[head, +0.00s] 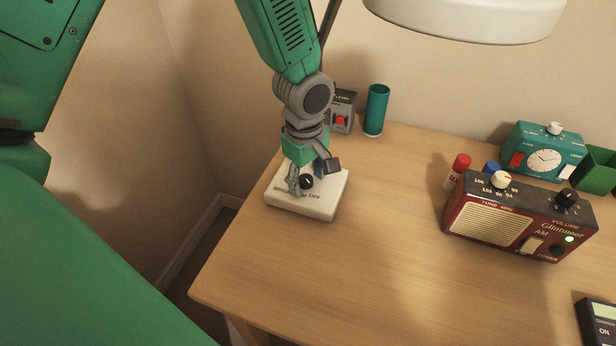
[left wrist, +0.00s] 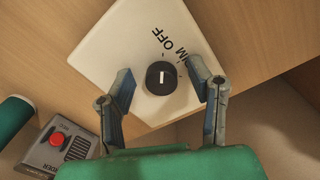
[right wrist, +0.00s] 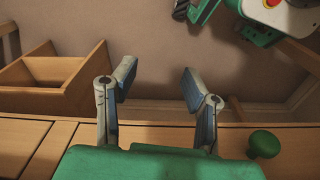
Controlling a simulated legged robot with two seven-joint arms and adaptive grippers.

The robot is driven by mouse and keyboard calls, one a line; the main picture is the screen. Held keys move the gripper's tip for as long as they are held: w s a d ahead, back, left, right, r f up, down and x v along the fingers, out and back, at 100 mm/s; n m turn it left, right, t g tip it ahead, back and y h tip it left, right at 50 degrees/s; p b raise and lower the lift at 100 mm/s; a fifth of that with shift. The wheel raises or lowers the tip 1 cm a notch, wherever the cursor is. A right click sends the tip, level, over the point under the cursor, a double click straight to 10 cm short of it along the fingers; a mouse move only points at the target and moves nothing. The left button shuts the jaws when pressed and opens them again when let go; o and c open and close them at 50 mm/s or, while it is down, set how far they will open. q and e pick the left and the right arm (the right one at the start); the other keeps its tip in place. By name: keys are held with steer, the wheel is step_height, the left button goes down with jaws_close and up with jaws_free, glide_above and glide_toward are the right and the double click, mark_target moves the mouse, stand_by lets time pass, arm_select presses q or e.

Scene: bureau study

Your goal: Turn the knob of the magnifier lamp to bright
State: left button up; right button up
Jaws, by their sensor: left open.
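The magnifier lamp's white base (head: 318,206) stands at the left back corner of the desk. Its black knob (head: 306,182) sits on top, with "OFF" and part of "DIM" lettering beside it. In the left wrist view the knob (left wrist: 161,78) has a white pointer line. My left gripper (head: 312,178) is open above the base; in the left wrist view its fingers (left wrist: 168,88) stand on both sides of the knob, apart from it. The white lamp head (head: 470,18) hangs at the top. My right gripper (right wrist: 160,90) is open and empty, away from the desk top.
A grey box with a red button (head: 341,112) and a teal cup (head: 376,110) stand behind the base. The front middle of the desk (head: 370,270) is clear. An open wooden drawer (right wrist: 55,85) shows in the right wrist view.

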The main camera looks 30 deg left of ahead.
arm_select(q)
steer(key=shift+a, duration=0.2)
jaws_close()
steer(key=shift+d, duration=0.1)
